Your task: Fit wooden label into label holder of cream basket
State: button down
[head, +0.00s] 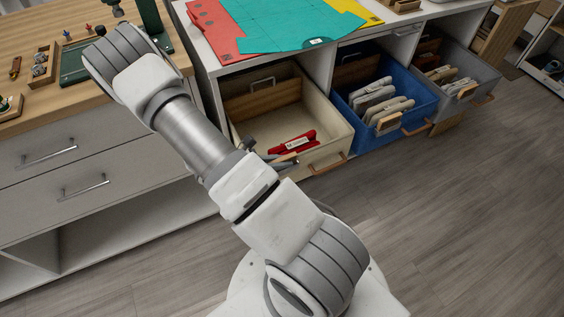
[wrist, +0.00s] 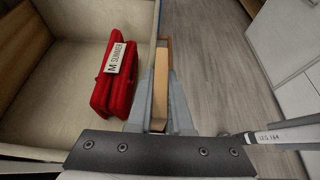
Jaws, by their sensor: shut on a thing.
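The cream basket (head: 318,153) is pulled out at the left of the shelf unit, with a brown handle (head: 328,164) on its front. In the wrist view its front rim (wrist: 156,28) runs past my fingertips. My gripper (wrist: 162,80) is shut on the wooden label (wrist: 160,88), a narrow tan strip upright between the fingers. In the head view my gripper (head: 290,158) is at the basket's front left, partly behind my arm. The label is beside the front wall; I cannot tell whether it touches. The label holder is not clearly visible.
A red folded item (wrist: 115,75) with a white tag lies inside the basket. A blue basket (head: 400,110) and a grey basket (head: 478,80) with folded items stand open to the right. Drawers are at left; the floor in front is clear.

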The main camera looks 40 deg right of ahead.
jog(key=shift+f, duration=0.1)
jog(key=c, duration=0.8)
grip_release()
jog(key=shift+c, duration=0.2)
jog(key=shift+r, duration=0.25)
jog(key=p+v, duration=0.2)
jog(key=v, duration=1)
jog(key=s+a+r+m+t+y, duration=0.3)
jog(key=r+m+y, duration=0.1)
jog(key=r, duration=0.7)
jog(key=s+a+r+m+t+y, duration=0.2)
jog(key=r+m, duration=0.4)
jog(key=r, duration=0.5)
jog(key=s+a+r+m+t+y, duration=0.3)
jog(key=s+a+r+m+y, duration=0.1)
jog(key=r, duration=0.6)
jog(key=shift+s+a+r+m+t+y, duration=0.35)
jog(key=shift+s+m+y, duration=0.25)
jog(key=shift+s+y, duration=0.45)
